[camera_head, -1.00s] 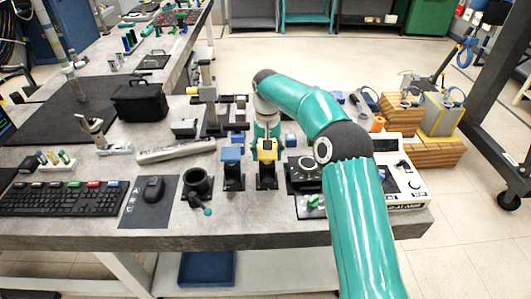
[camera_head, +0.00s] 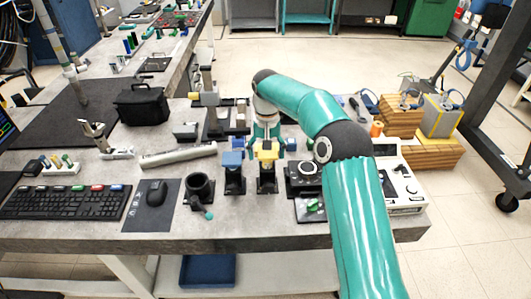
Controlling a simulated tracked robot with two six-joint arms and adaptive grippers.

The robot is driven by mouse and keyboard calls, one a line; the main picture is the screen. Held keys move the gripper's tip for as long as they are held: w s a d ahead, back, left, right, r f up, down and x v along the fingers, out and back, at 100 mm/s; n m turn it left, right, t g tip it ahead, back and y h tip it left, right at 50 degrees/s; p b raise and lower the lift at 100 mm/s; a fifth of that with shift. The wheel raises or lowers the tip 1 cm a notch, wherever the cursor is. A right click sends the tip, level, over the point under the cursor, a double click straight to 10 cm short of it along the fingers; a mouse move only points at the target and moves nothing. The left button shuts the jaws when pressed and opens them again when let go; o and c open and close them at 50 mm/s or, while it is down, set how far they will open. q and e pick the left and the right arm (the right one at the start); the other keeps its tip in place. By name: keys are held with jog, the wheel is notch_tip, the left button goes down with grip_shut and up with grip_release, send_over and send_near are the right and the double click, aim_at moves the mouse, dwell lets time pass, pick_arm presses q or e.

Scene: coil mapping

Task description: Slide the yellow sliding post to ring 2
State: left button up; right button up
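The yellow sliding post (camera_head: 267,153) stands upright on a black base on the grey table, near the front centre. A similar post with a blue top (camera_head: 232,159) stands just left of it. My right arm comes in from the lower right and bends down behind the yellow post. My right gripper (camera_head: 266,143) is just behind and above the yellow top, with its teal fingers spread to either side. The view does not show whether they touch the post. No ring is clearly marked as ring 2; my arm hides part of the area behind. My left gripper is not in view.
A black round holder (camera_head: 199,188) stands left of the blue post. A black dial device (camera_head: 304,176) and a white instrument (camera_head: 398,186) stand to the right. A pale bar (camera_head: 178,155) lies behind left. Mouse (camera_head: 156,192) and keyboard (camera_head: 65,202) are at front left.

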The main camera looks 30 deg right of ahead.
dwell(0.3)
jog(key=shift+r, duration=3.65)
